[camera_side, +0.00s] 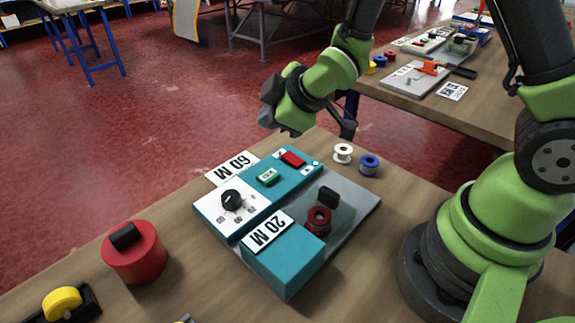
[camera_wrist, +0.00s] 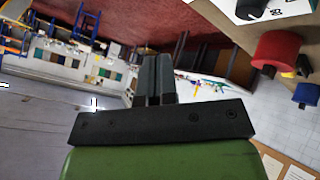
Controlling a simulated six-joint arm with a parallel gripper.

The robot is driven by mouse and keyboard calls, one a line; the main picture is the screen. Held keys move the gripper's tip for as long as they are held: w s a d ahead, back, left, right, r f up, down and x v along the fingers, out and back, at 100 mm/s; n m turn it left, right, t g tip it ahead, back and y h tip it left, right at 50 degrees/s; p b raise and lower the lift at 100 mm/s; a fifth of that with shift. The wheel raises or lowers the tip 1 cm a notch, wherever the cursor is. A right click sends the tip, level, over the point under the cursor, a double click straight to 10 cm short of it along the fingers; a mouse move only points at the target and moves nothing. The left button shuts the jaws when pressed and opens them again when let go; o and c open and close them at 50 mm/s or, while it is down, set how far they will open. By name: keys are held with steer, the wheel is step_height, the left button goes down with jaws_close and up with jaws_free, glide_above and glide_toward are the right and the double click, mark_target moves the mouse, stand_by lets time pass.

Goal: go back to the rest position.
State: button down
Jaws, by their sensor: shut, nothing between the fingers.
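My gripper (camera_side: 268,102) is raised in the air beyond the far edge of the near table, above the red floor. Its fingers point left in the side view and hold nothing. In the wrist view the two dark fingers (camera_wrist: 153,78) lie together, shut. My green arm stands at the right and reaches over the table's far side. The teal machine (camera_side: 290,268) sits on the table below, apart from my gripper. It has a black dial (camera_side: 231,200), a green button (camera_side: 269,176) and a red switch (camera_side: 293,159). A dark red spool (camera_side: 318,219) sits on its grey plate.
A white spool (camera_side: 343,153) and a blue spool (camera_side: 369,165) stand behind the machine. A red cylinder (camera_side: 133,258) and a yellow roll (camera_side: 62,302) are at front left. A second table (camera_side: 488,110) with similar equipment is at the back right. Air around my gripper looks clear.

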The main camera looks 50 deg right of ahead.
steer(key=s+d+r+m+g, duration=0.1)
steer(key=s+d+r+m, duration=0.1)
steer(key=s+r+m, duration=1.1)
steer(key=s+r, duration=0.3)
steer(key=s, duration=0.5)
steer(key=shift+d+r+g+y, duration=0.15)
steer(key=shift+d+g+y, duration=0.05)
steer(key=shift+g+y, duration=0.2)
